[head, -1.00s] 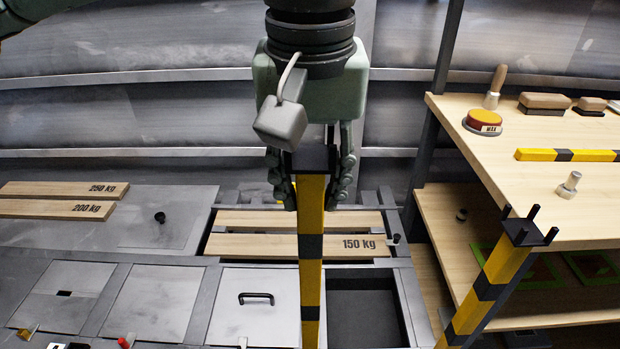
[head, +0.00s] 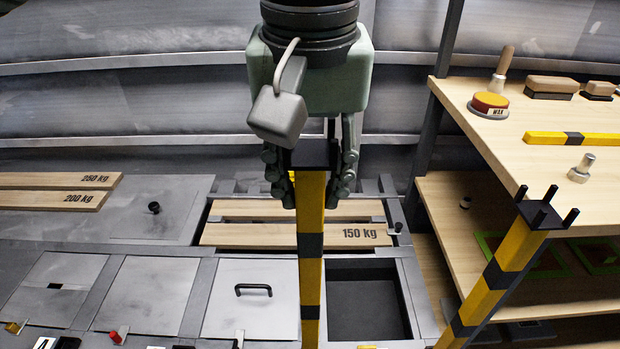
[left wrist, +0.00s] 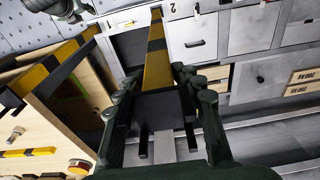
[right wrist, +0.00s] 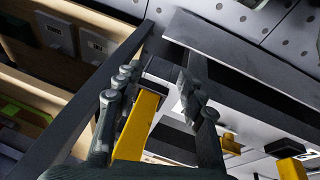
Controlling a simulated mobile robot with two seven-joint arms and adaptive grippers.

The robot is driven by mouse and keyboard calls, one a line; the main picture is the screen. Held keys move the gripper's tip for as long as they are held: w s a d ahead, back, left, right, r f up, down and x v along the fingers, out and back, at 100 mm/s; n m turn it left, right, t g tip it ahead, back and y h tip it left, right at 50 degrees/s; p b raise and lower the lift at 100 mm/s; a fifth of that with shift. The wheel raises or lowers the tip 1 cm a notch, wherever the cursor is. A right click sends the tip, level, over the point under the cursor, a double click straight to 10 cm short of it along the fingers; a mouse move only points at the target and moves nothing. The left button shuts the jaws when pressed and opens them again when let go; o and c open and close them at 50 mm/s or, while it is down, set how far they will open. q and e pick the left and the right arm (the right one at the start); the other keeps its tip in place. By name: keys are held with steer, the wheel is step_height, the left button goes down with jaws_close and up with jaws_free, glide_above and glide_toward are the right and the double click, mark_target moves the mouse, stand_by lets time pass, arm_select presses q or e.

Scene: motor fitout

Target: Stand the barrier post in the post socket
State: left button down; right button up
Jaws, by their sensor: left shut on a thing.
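My left gripper (head: 310,192) is shut on the black-capped top of the yellow-and-black barrier post (head: 311,275). The post hangs upright below it in the head view, and its lower end is cut off by the frame. The left wrist view also shows the post (left wrist: 157,65) running away from the fingers (left wrist: 158,95). My right gripper (right wrist: 158,82) shows in its wrist view with fingers apart. A yellow bar with a black end (right wrist: 140,125) shows between them, with a gap at the right finger. I cannot make out the post socket.
A wooden shelf rack (head: 460,98) with its own striped corner post (head: 505,262) stands at right. A bench with lidded compartments (head: 250,298) and an open dark bin (head: 366,305) lies below. Wooden planks (head: 290,236) lie behind the post.

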mark_target(310, 232)
arm_select(q)
steer(key=shift+r, duration=0.1)
stand_by(0.5)
steer(key=shift+p, duration=0.5)
stand_by(0.3)
steer(key=shift+f+b, duration=0.55)
steer(key=shift+f, duration=3.15)
steer(key=shift+p, duration=0.35)
